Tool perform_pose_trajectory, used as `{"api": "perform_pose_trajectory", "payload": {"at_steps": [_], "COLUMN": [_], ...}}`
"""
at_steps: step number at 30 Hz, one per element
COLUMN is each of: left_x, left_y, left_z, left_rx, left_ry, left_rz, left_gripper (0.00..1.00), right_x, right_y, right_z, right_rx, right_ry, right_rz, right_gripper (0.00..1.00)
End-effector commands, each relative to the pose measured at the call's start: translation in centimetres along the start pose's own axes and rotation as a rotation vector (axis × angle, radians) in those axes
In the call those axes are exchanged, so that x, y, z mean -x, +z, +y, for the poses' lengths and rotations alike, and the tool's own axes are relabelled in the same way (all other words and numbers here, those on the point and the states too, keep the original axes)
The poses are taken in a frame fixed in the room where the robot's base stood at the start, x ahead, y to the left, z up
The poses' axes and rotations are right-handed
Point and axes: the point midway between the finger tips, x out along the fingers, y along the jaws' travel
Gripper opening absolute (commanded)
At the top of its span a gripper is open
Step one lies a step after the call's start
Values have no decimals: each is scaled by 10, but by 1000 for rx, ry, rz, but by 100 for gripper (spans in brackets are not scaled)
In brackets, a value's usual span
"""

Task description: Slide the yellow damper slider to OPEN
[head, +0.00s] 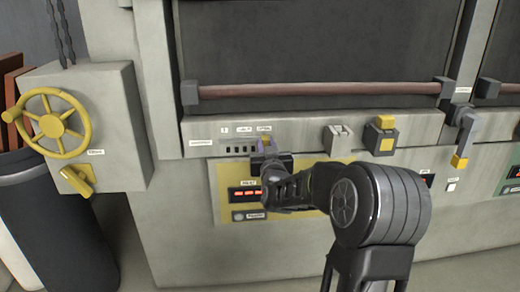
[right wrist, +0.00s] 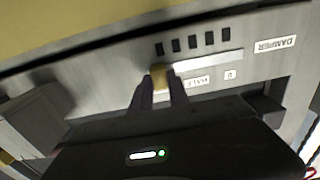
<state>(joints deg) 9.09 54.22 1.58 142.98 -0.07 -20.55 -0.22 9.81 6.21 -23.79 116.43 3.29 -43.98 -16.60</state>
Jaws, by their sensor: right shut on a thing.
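The yellow damper slider (head: 265,141) sits at the right end of its slot on the grey panel, below the rightmost label, which seems to read OPEN. My right gripper (head: 264,146) reaches it from below and is shut on it. In the right wrist view, which is turned over, the slider knob (right wrist: 159,76) sits between the two fingertips (right wrist: 160,84) at the left end of the slot. The DAMPER label (right wrist: 275,45) and HALF label (right wrist: 197,82) lie to its right; a finger hides the OPEN label. My left gripper is not in view.
A dark door with a brown handle bar (head: 310,90) is above the panel. A grey switch (head: 338,138), a yellow button box (head: 381,136) and a yellow-tipped lever (head: 461,150) stand to the right. A yellow handwheel (head: 53,123) is at left. A display panel (head: 222,190) is below.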

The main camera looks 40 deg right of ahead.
Motion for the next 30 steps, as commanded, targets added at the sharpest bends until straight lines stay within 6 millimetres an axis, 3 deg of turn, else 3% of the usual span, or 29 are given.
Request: {"api": "perform_pose_trajectory", "payload": {"at_steps": [2,3,10,21,30], "left_x": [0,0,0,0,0], "left_y": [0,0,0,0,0], "left_z": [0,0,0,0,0], "left_rx": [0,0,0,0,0], "left_ry": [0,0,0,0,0], "left_rz": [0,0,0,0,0], "left_gripper": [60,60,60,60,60], "right_x": [0,0,0,5,49], "right_y": [0,0,0,0,-1], "right_z": [5,5,4,2,3], "right_rx": [-1,-1,-1,-2,-4], "right_ry": [10,10,8,5,8], "right_rz": [1,1,1,0,2], "right_gripper": [0,24,43,44,44]}}
